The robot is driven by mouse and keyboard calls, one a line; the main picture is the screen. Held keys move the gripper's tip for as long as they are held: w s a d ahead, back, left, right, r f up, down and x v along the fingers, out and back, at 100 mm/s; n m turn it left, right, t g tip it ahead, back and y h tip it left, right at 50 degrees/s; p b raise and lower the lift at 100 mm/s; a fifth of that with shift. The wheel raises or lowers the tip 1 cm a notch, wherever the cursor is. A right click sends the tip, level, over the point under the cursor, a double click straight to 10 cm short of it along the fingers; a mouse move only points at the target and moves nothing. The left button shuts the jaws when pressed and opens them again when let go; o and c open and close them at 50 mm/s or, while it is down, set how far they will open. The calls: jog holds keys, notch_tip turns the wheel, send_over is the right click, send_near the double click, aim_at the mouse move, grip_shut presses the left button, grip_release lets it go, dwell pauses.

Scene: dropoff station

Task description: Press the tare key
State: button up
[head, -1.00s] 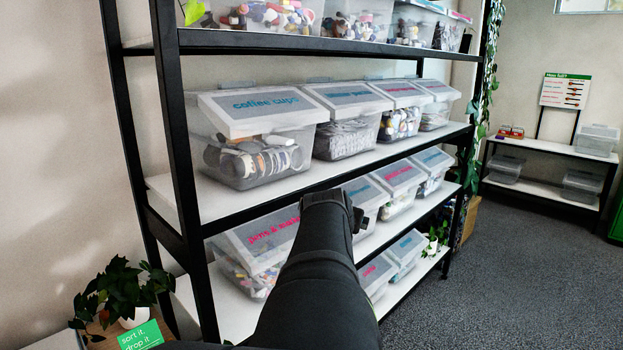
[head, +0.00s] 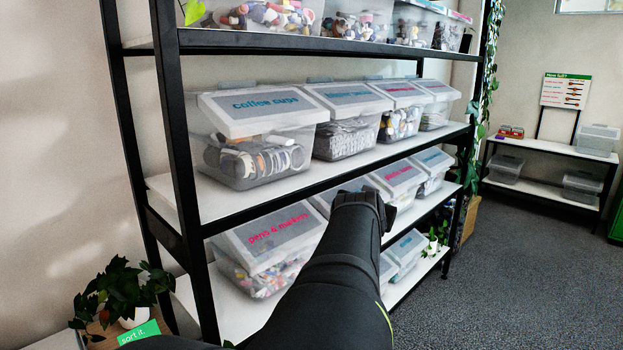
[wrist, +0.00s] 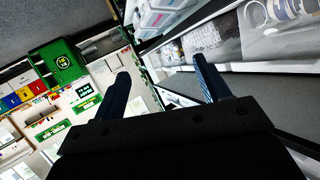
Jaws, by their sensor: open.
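No scale or tare key can be made out in either view. My gripper (wrist: 160,85) shows in the wrist view with its two dark fingers spread wide apart and nothing between them. In the head view my arm reaches forward in front of the lower shelf, and the fingers are hidden behind the wrist. The wrist view is tilted, with the shelf bins on its right side.
A black-framed rack with white shelves (head: 230,206) stands close on the left, holding clear lidded bins such as the coffee cups bin (head: 258,130). A potted plant (head: 118,292) is at lower left. A low table (head: 550,145) stands far right. Carpet (head: 500,270) is clear.

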grip_shut()
dwell(1.4)
